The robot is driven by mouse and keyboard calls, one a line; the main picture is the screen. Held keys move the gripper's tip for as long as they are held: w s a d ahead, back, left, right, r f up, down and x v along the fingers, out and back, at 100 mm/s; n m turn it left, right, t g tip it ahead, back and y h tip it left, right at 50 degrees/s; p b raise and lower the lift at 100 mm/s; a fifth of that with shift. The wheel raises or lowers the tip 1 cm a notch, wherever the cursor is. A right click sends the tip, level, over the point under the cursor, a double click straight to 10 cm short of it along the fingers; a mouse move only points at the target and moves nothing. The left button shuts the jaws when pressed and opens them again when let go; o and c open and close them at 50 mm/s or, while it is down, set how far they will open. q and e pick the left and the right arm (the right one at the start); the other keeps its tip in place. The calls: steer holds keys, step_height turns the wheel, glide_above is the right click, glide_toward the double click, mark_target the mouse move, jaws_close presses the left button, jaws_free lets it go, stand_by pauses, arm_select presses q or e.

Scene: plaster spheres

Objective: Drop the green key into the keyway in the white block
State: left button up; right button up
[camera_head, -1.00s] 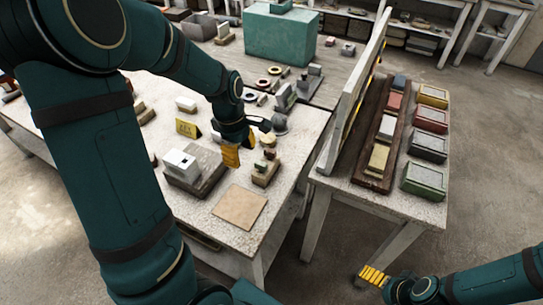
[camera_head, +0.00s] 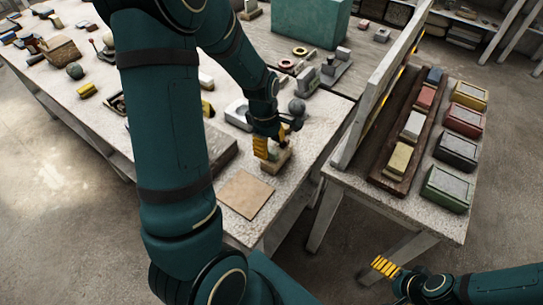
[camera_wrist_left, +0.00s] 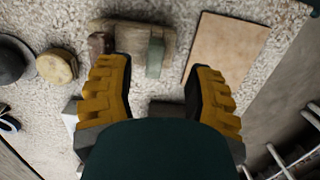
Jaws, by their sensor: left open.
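A small green key (camera_wrist_left: 155,57) stands at a tan wooden holder (camera_wrist_left: 143,35) in the left wrist view. My left gripper (camera_wrist_left: 160,78) is open, with the key just ahead between its yellow fingers and apart from both. In the head view my left gripper (camera_head: 269,145) is low over the holder (camera_head: 276,163) and partly hides it. The white block is hidden behind my left arm; only part of a grey slab (camera_head: 222,158) shows beside the arm. My right gripper (camera_head: 384,266) is at the lower right, away from the table.
A tan square mat (camera_head: 243,194) lies in front of the holder. A reddish-brown piece (camera_wrist_left: 101,43) is by the left finger in the wrist view. A grey sphere (camera_head: 297,106) stands just behind the gripper.

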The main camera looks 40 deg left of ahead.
mark_target(271, 151)
arm_select(q)
steer(key=f, duration=0.3)
steer(key=f+b, duration=0.1)
steer(key=f, duration=0.1)
steer(key=shift+w+d+f, duration=0.15)
steer(key=shift+w, duration=0.2)
jaws_close()
